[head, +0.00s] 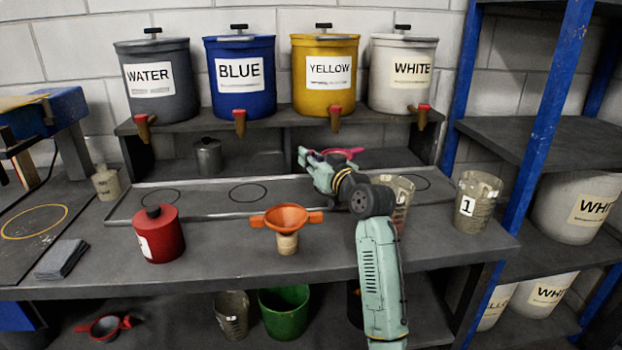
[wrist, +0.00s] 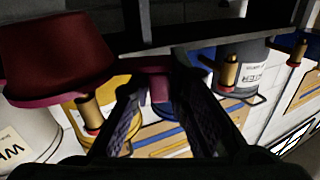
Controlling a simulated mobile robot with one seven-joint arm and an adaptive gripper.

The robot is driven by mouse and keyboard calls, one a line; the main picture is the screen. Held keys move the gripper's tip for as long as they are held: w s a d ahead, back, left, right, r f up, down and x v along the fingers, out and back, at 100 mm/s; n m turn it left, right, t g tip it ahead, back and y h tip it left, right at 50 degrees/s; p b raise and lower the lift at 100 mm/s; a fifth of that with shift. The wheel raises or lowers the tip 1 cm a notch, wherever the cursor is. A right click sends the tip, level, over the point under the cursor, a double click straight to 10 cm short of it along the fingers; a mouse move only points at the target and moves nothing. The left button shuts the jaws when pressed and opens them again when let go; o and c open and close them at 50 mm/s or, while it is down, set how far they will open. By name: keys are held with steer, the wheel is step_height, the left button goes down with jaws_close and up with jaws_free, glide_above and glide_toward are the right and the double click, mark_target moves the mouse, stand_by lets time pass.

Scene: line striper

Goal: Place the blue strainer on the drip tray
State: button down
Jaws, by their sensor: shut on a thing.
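My gripper (head: 318,166) is shut on a magenta-red strainer (head: 342,153), which extends to its right and is held above the back part of the drip tray. In the wrist view, the strainer's dark red bowl (wrist: 60,50) is at the left, and a magenta part lies between my fingers (wrist: 160,110). The drip tray (head: 210,193) is a long, shallow grey tray on the bench with dark rings on it. My arm hides part of its right side. A red strainer (head: 105,327) lies on the lower shelf. I see no blue strainer.
Blue (head: 240,85), yellow (head: 325,80), white and water buckets with taps stand above the tray. An orange funnel (head: 287,217) and red can (head: 157,235) stand in front. Jug 1 (head: 476,203) is at right, another jug (head: 402,195) beside my arm. The tray's left part is clear.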

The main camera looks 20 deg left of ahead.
steer(key=shift+f+b, duration=1.3)
steer(key=shift+f, duration=1.25)
steer(key=shift+f, duration=0.1)
